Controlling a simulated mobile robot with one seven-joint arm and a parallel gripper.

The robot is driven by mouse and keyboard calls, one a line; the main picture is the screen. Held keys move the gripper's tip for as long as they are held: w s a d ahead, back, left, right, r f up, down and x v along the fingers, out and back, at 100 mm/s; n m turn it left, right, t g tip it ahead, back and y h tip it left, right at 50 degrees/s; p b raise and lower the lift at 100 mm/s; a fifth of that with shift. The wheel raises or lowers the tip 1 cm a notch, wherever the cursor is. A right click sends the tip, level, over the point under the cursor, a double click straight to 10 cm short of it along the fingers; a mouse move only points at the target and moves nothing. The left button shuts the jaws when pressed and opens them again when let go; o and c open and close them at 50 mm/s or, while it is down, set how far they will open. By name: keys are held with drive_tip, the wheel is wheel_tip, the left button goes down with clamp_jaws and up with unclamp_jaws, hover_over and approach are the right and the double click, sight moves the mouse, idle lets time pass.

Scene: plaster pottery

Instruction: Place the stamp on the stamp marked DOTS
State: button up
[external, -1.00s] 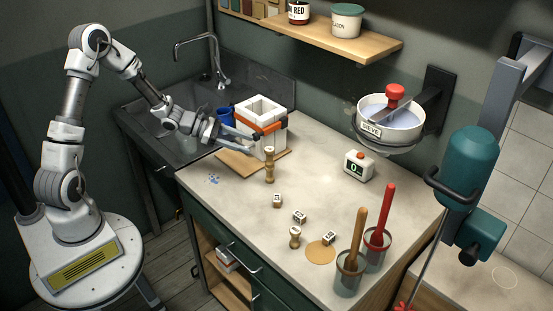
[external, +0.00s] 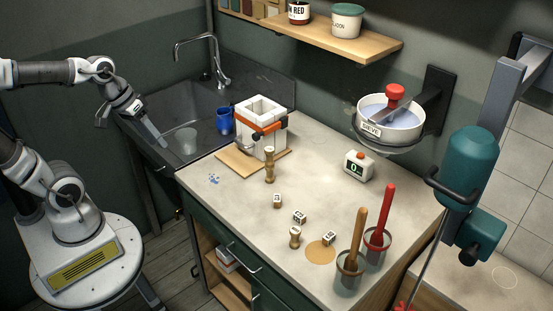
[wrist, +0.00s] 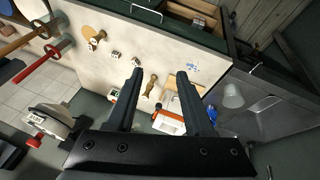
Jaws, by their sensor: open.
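A tall turned-wood piece (external: 269,166) stands upright on the worktop in front of the white mould. It looks like one stamp standing on another, and it also shows in the wrist view (wrist: 151,84). A shorter wooden stamp (external: 295,238) stands apart near the front edge, also in the wrist view (wrist: 97,39). Small marked cubes (external: 299,216) lie between them; their marks are too small to read, and I cannot make out the DOTS mark. My gripper (external: 160,142) is open and empty by the sink, well left of the stamps. Its spread fingers show in the wrist view (wrist: 160,73).
The white mould (external: 276,139) with an orange strap stands on a wooden board (external: 231,165). A blue cup (external: 224,121) and a clear cup (external: 187,140) are by the sink. A scale (external: 358,166), clay disc (external: 319,252) and two tool pots (external: 349,276) occupy the right side.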

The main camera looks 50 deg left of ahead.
drive_tip(key=s+a, duration=0.1)
drive_tip(key=s+a+r+m+t+y, duration=0.1)
drive_tip(key=a, duration=0.1)
drive_tip(key=s+a+r+m+y, duration=0.1)
drive_tip(key=shift+a+r, duration=0.1)
drive_tip(key=shift+a, duration=0.05)
idle(1.2)
